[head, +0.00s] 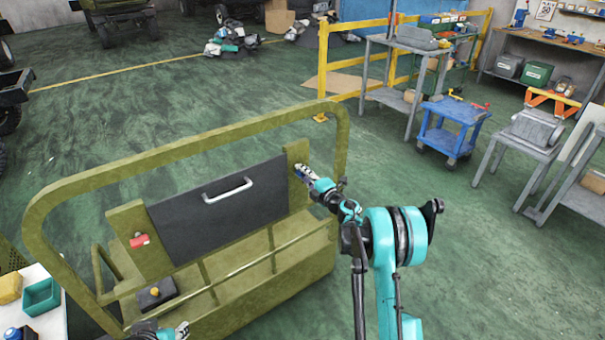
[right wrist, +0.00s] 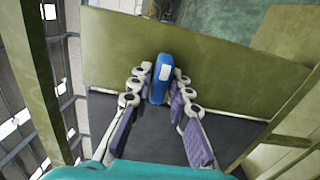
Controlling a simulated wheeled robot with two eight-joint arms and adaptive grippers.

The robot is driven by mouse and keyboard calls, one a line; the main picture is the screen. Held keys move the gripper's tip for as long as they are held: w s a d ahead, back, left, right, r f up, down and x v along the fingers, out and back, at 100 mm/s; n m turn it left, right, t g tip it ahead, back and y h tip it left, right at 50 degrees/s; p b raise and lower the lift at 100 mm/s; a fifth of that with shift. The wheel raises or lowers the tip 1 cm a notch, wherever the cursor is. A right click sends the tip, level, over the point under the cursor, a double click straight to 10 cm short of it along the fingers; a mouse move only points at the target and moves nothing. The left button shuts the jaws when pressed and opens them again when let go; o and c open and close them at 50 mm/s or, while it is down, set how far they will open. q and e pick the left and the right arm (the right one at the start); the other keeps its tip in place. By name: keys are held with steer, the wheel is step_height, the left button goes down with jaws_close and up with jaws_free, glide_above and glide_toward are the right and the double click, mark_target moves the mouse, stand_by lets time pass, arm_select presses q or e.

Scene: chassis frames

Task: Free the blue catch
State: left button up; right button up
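The blue catch (right wrist: 161,80) is an upright blue bar with a pale patch, on an olive post at the right end of the dark panel (head: 218,208). My right gripper (right wrist: 161,76) has one fingertip on each side of it, closed in against its sides. In the head view, the right gripper (head: 306,174) is at that post and hides most of the catch. The panel has a light handle (head: 228,190) and looks closed. A red catch (head: 139,241) sits on the left post. My left gripper (head: 181,329) is partly seen at the bottom edge; its opening is unclear.
An olive tubular frame (head: 180,148) arches around the panel, with rails and a tray below. A dark box with a yellow knob (head: 155,291) sits at its lower left. A blue cart (head: 452,125) and grey tables stand right. Green floor lies open behind.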

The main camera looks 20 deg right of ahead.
steer(key=shift+o, duration=0.7)
steer(key=shift+s+d, duration=0.15)
steer(key=shift+s, duration=0.1)
steer(key=v, duration=1.1)
steer(key=shift+s, duration=0.25)
